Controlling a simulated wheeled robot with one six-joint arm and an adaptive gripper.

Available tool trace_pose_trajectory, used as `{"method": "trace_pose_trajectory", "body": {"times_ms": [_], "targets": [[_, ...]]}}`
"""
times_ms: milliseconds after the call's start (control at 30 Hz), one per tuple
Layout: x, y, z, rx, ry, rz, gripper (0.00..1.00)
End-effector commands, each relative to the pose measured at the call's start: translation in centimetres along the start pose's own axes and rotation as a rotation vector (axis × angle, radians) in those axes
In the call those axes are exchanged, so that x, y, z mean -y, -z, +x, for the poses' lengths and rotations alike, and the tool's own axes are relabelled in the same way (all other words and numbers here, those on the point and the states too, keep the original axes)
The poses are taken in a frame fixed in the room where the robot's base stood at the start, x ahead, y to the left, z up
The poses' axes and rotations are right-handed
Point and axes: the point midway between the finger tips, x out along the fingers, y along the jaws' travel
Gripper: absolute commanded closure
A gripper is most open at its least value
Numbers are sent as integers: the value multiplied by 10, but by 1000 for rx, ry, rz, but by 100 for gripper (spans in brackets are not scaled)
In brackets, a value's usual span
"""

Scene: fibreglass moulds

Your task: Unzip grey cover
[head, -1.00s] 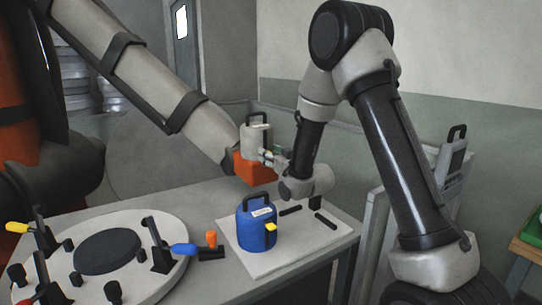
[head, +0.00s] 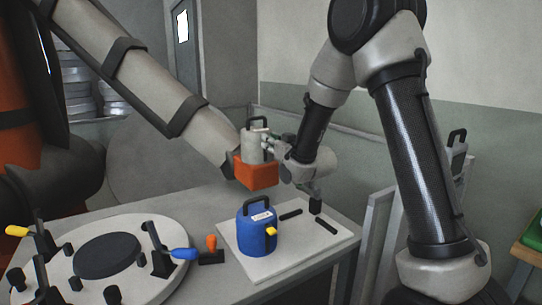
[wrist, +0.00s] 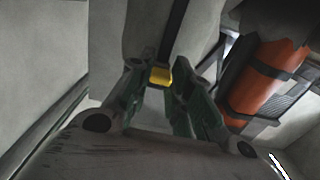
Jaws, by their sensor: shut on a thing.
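The grey cover (head: 150,85) sleeves the sloping arm of a large orange robot and has black straps across it. It also shows in the wrist view (wrist: 145,30), with a dark strip (wrist: 176,35) running up it; I cannot tell whether this is the zip or a strap. My gripper (wrist: 158,77) has its green fingers closed on a small yellow tab (wrist: 161,75) at the lower end of that strip. In the head view my gripper (head: 273,143) is beside the grey canister, right of the sleeve's lower end; the tab is hidden there.
The grey canister (head: 252,148) stands at an orange block (head: 257,173) at the sleeve's end. Below are a blue canister (head: 258,232) on a white board (head: 290,255) and a round mould (head: 155,235) with clamps. The orange body (wrist: 265,75) rises at right in the wrist view.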

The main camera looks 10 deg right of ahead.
Motion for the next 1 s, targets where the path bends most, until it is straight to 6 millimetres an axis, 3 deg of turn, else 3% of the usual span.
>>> {"method": "trace_pose_trajectory", "body": {"times_ms": [100, 367, 400, 533, 833, 1000], "targets": [[0, 12, 0, -1, 0, 0, 100], [0, 12, 0, 0, 0, 0, 100], [0, 12, 0, 0, 0, 0, 78], [0, 12, 0, 0, 0, 0, 57], [0, 12, -1, 0, 0, 0, 57], [0, 12, -20, 1, 0, 0, 57]]}}
